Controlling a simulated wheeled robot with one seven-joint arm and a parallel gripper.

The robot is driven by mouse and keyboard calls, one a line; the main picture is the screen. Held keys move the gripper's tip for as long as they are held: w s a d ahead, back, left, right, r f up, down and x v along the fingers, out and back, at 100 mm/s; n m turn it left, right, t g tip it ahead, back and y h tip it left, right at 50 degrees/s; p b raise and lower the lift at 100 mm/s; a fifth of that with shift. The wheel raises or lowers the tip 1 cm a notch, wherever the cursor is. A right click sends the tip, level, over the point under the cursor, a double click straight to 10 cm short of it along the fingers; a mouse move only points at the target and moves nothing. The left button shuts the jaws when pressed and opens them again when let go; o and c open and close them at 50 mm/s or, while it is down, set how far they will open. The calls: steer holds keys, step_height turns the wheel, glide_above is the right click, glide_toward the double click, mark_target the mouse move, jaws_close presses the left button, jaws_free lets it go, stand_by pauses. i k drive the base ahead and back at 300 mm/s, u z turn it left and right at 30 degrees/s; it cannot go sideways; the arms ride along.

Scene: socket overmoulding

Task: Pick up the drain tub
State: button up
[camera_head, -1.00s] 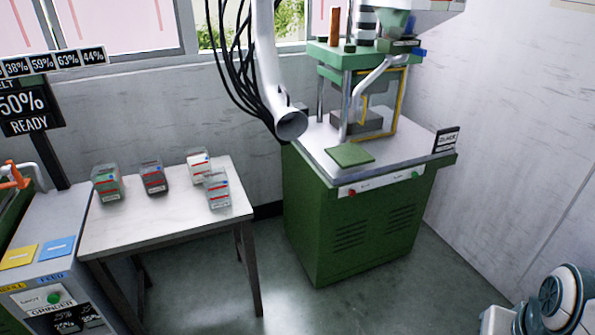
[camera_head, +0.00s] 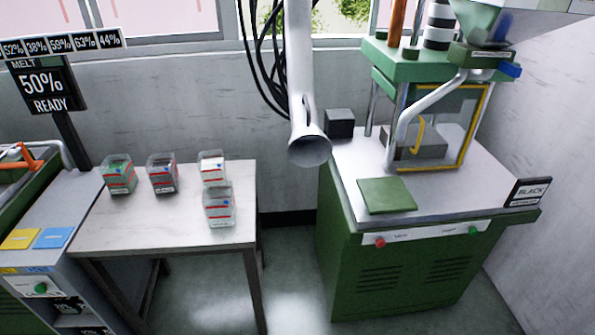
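Several clear tubs with small labels stand on the white side table (camera_head: 130,235). One tub (camera_head: 118,175) has green contents, one tub (camera_head: 162,174) has dark contents, and one tub (camera_head: 212,168) has white contents. Another tub (camera_head: 219,207), with pale contents or nearly clear, stands nearer the table's front right edge. The labels are too small to read, so I cannot tell which one is the drain tub. My gripper is not in view.
A green press machine (camera_head: 430,270) with a green pad (camera_head: 386,195) and a sign reading BLACK (camera_head: 528,192) stands on the right. A white duct (camera_head: 310,145) hangs between it and the table. A grinder (camera_head: 45,265) is at the left. Floor between table and press is clear.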

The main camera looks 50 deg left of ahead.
mark_target(220, 205)
steer(key=i, duration=2.05)
steer(key=u, duration=4.1)
steer(key=i, duration=1.65)
